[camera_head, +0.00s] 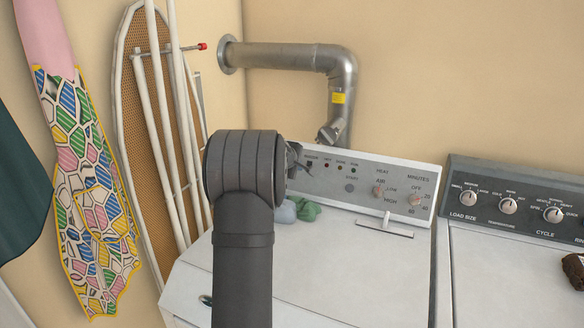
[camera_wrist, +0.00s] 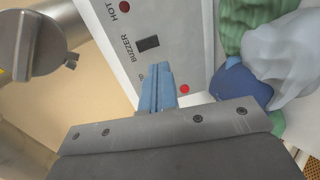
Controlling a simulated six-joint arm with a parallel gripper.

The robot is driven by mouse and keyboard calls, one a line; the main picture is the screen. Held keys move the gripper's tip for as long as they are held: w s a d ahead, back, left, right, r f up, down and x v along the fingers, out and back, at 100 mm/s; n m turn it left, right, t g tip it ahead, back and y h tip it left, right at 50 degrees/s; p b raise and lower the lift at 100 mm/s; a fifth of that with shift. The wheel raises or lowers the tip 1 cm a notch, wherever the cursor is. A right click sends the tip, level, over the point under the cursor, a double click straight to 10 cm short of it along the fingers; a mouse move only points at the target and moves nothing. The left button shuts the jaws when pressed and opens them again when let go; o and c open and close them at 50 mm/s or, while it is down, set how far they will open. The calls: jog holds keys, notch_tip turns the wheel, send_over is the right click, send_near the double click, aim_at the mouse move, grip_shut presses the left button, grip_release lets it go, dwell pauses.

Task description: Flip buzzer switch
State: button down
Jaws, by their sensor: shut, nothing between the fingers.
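The buzzer switch (camera_wrist: 148,44) is a small dark rectangle on the white dryer panel (camera_wrist: 179,30), beside the printed word BUZZER. My gripper (camera_wrist: 157,68) has its blue fingers pressed together with nothing between them. In the wrist view the fingertips show just below the switch, over the panel; whether they touch it, I cannot tell. In the head view the switch (camera_head: 310,163) is a tiny dark spot at the panel's left end. My gripper (camera_head: 293,158) is beside it there, mostly hidden behind my arm. Which way the switch is set is not clear.
Green and grey-blue cloths (camera_head: 305,209) lie on the dryer top below the panel. A metal vent pipe (camera_head: 290,57) runs behind it. A washer panel (camera_head: 520,205) stands at right. An ironing board (camera_head: 150,130) leans at left.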

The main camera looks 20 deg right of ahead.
jog(key=shift+s+a+r, duration=0.55)
jog(key=shift+s+a, duration=0.35)
jog(key=shift+s+a+r, duration=0.55)
jog(key=shift+s+a, duration=0.35)
jog(key=w+d+f, duration=0.1)
jog(key=w+d, duration=0.1)
jog(key=w+d+f, duration=0.1)
jog(key=w+d, duration=0.1)
jog(key=w+d+f, duration=0.1)
jog(key=d, duration=0.1)
jog(key=shift+w+f, duration=0.3)
jog(key=shift+w, duration=0.1)
jog(key=shift+a+r, duration=0.1)
jog(key=shift+r, duration=0.05)
jog(key=shift+v, duration=1.55)
